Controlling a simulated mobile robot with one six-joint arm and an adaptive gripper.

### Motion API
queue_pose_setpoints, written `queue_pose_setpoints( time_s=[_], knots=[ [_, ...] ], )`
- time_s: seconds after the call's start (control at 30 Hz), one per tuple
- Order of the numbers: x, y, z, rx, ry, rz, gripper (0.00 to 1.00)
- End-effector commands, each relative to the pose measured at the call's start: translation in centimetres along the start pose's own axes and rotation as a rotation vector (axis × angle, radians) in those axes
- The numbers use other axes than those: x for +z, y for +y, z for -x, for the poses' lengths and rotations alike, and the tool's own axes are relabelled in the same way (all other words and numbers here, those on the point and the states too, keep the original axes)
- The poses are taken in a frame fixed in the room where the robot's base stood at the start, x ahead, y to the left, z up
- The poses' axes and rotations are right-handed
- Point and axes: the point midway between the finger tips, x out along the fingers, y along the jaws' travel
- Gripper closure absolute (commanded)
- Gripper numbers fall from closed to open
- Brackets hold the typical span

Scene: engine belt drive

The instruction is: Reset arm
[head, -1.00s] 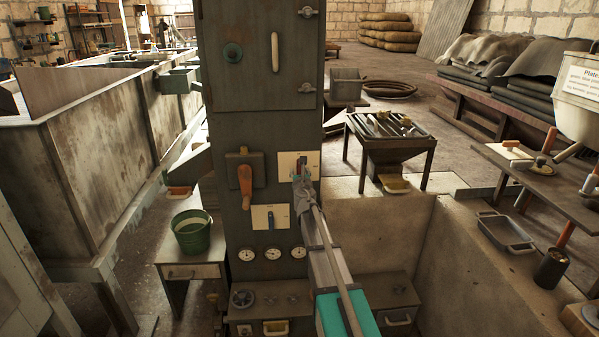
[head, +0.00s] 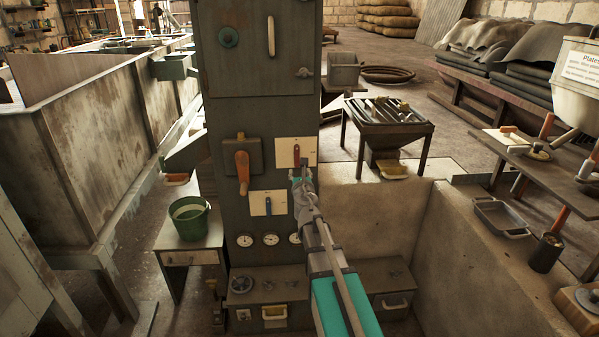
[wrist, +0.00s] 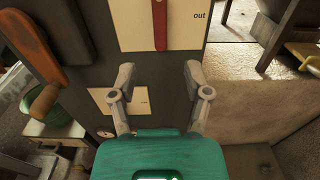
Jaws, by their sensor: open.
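My gripper (head: 302,173) is in front of the grey control cabinet (head: 255,82), just below and right of the upper cream plate with a red lever (head: 296,153). In the wrist view my gripper (wrist: 158,82) has its two fingers spread wide apart with nothing between them. The red lever (wrist: 160,25) stands beyond and above the fingertips, apart from them, on its plate marked "out". An orange-handled lever (head: 242,172) is further left.
Gauges (head: 270,239) and a drawer unit (head: 265,290) are below on the cabinet. A green bucket (head: 189,218) stands on a small table at left. A concrete wall (head: 372,225) and a dark metal stand (head: 388,130) are at right.

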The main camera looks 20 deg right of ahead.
Motion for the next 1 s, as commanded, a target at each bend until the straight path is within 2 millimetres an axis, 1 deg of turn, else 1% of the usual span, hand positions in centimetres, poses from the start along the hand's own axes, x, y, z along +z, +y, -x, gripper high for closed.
queue_pose_setpoints(
  time_s=[0.67,0.77,0.87,0.97,1.0],
  knots=[
    [0.0,-0.1,0.0,-0.006,0.001,-0.013,0.37],
    [-0.1,-0.3,0.3,-0.027,0.003,-0.064,0.37],
    [-0.3,-0.7,0.8,-0.07,0.01,-0.169,0.37],
    [-0.8,-1.4,1.7,-0.14,0.02,-0.33,0.37],
    [-1.1,-1.7,2.1,-0.174,0.026,-0.409,0.37]
  ],
)
